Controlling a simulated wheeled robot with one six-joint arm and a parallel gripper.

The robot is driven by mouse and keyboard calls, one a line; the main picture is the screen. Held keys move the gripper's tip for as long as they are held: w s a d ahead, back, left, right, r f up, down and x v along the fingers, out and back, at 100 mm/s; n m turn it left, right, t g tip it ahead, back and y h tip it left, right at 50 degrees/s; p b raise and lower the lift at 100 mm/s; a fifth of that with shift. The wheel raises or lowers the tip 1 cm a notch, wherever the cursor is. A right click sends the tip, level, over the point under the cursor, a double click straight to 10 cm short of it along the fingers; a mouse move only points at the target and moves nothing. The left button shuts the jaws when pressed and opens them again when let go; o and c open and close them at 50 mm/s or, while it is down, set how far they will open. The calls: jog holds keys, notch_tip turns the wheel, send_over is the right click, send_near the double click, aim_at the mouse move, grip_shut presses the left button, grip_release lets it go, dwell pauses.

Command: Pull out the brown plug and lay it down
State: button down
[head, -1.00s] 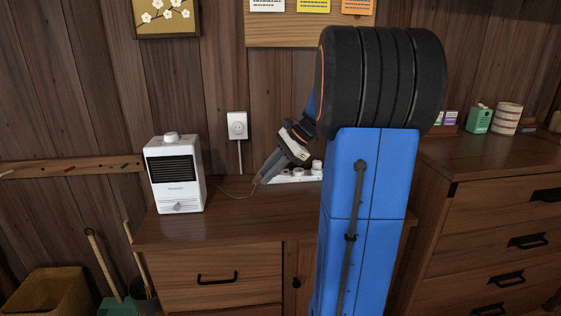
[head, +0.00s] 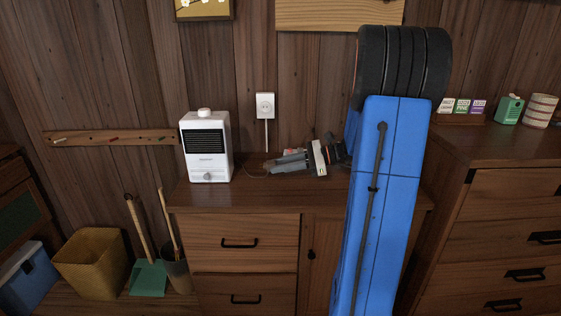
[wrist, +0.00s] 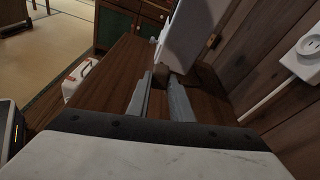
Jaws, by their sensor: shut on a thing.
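My gripper (head: 268,164) is low over the cabinet top, with its fingers pointing left toward the white heater (head: 206,147). In the wrist view its fingertips (wrist: 163,80) are shut on a small brown thing, the brown plug (wrist: 160,73). The heater (wrist: 190,38) stands just beyond the plug in that view. A thin cord (head: 256,173) runs between the heater and the fingertips. The plug is clear of any socket I can see; whether it touches the wood I cannot tell. The power strip is mostly hidden behind my gripper.
The cabinet top (head: 235,198) has bare wood in front of my gripper. A wall outlet (head: 265,105) with a white cable is behind. A basket (head: 92,262) and a dustpan (head: 148,278) stand left on the floor; a taller dresser (head: 490,150) is right.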

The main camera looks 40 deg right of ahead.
aim_at(280, 184)
jog(key=shift+f, duration=2.35)
jog(key=c, duration=1.5)
grip_release()
notch_tip(280, 184, up, 10)
